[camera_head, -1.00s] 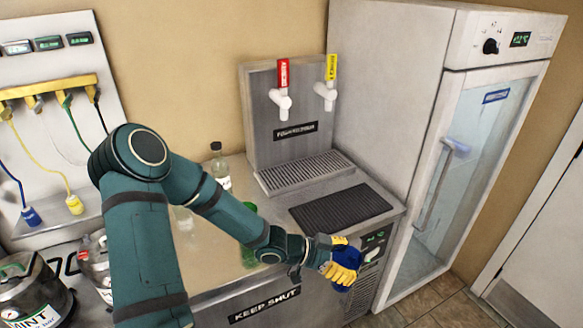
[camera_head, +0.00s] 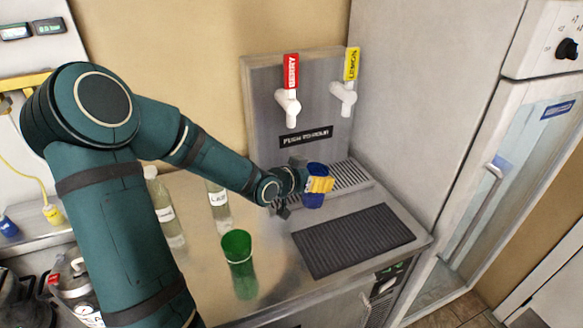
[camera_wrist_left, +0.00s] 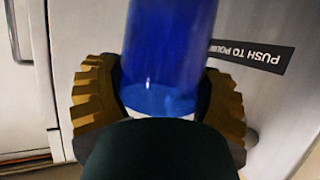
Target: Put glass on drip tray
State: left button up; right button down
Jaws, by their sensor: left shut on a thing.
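My left gripper (camera_head: 319,184) is shut on a blue glass (camera_head: 313,201) and its yellow fingers wrap around the glass's middle. The glass looks about upright in front of the taps, over or just in front of the slatted metal drip tray (camera_head: 350,175). I cannot tell whether it touches anything. In the left wrist view the blue glass (camera_wrist_left: 168,50) stands between both finger pads (camera_wrist_left: 165,105). The gripper and glass hide part of the tray's left side. My right gripper is out of view.
A red-handled tap (camera_head: 289,100) and a yellow-handled tap (camera_head: 345,95) hang above the tray. A black ribbed mat (camera_head: 352,239) lies in front. A green glass (camera_head: 238,262) and clear bottles (camera_head: 218,206) stand left. A tall white fridge (camera_head: 430,110) stands right.

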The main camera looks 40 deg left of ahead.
pick_arm(q)
jog(key=w+a+p, duration=0.1)
jog(key=w+a, duration=0.3)
jog(key=a, duration=0.3)
jog(key=w+a+p, duration=0.2)
jog(key=w+a, duration=0.1)
jog(key=a, duration=0.4)
notch_tip(320, 180, down, 7)
jog(key=b, duration=0.2)
jog(key=shift+w, duration=0.2)
jog(key=shift+f, duration=0.1)
jog(key=o, duration=1.2)
jog(key=shift+a+f, duration=0.1)
jog(key=shift+o, duration=0.2)
